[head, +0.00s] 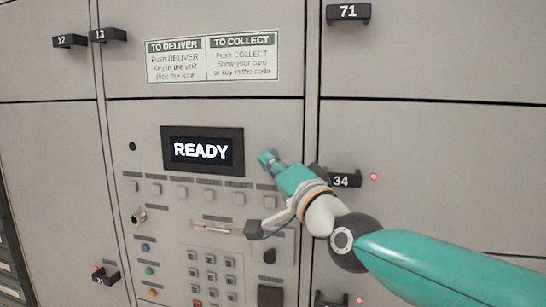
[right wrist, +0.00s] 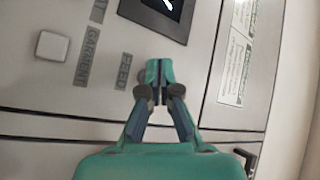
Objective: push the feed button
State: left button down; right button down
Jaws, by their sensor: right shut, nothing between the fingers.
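The FEED label (right wrist: 122,71) shows on the grey panel in the right wrist view. Beside it, a grey edge that looks like the feed button (right wrist: 141,76) peeks out from behind my fingertips and is mostly hidden. My right gripper (right wrist: 154,75) is shut and empty, its fingertips over that spot. In the head view the right gripper (head: 267,159) is at the panel just right of the READY screen (head: 202,151), and it covers the button there. I cannot tell whether the fingertips touch it. My left gripper is not in view.
A row of square buttons (head: 181,191) runs below the screen. A keypad (head: 209,274) and a card slot (head: 217,228) sit lower. The locker handle 34 (head: 344,179) juts out close to my right wrist. An instruction sign (head: 211,57) is above.

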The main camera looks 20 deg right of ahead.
jog(key=shift+w+d+r+b, duration=0.1)
jog(key=shift+w+d+b, duration=0.15)
jog(key=shift+w+b, duration=0.2)
jog(key=shift+w+d+b, duration=0.25)
jog(key=shift+w+b, duration=0.05)
jog(key=shift+b, duration=0.2)
dwell(0.8)
jog(key=shift+s+a, duration=0.15)
jog(key=shift+s, duration=0.05)
jog(key=shift+s+a+p, duration=0.35)
jog(key=shift+s+p, duration=0.2)
